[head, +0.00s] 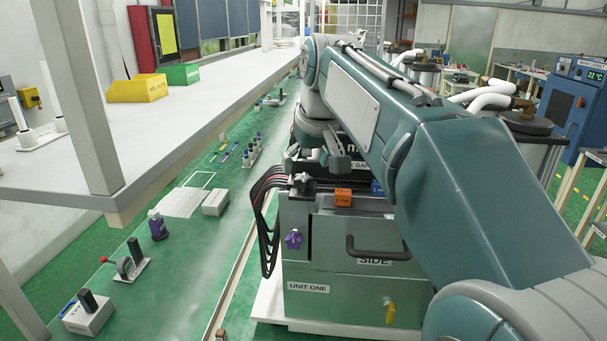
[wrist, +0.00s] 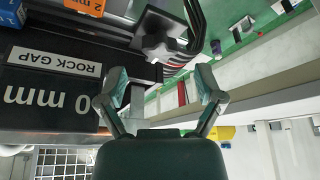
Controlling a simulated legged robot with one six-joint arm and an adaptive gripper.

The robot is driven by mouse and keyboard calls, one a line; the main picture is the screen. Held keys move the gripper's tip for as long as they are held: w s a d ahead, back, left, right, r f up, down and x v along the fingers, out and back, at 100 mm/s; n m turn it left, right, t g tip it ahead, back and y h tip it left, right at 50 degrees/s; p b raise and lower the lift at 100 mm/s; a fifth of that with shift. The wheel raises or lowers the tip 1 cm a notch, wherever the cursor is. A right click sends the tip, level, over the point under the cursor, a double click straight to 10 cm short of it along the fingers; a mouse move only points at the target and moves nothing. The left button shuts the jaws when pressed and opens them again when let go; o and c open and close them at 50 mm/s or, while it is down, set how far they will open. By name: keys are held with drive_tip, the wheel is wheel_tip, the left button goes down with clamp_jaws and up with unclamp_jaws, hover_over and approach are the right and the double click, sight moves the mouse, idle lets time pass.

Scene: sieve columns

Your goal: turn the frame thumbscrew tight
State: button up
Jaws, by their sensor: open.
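My gripper (head: 316,157) hangs over the top left corner of the green machine marked UNIT ONE (head: 340,285). In the wrist view its two fingers (wrist: 160,92) are spread apart with nothing held. A grey metal piece (wrist: 147,76) shows between and beyond the fingers, by the black panel's edge; I cannot tell whether it is the frame thumbscrew. A purple star-shaped knob (head: 293,239) sits on the machine's front left, well below the gripper. A grey knob-like fitting (head: 302,181) stands on the top left corner, near the cables. Which of these is the frame thumbscrew is unclear.
Black cables (head: 264,215) loop down the machine's left side. The black ROCK GAP panel (wrist: 50,92) lies beside the left finger in the wrist view. A white shelf (head: 180,110) runs along the left.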

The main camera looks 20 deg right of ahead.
drive_tip(key=v, duration=0.8)
drive_tip(key=shift+r, duration=0.3)
drive_tip(key=shift+s, duration=0.1)
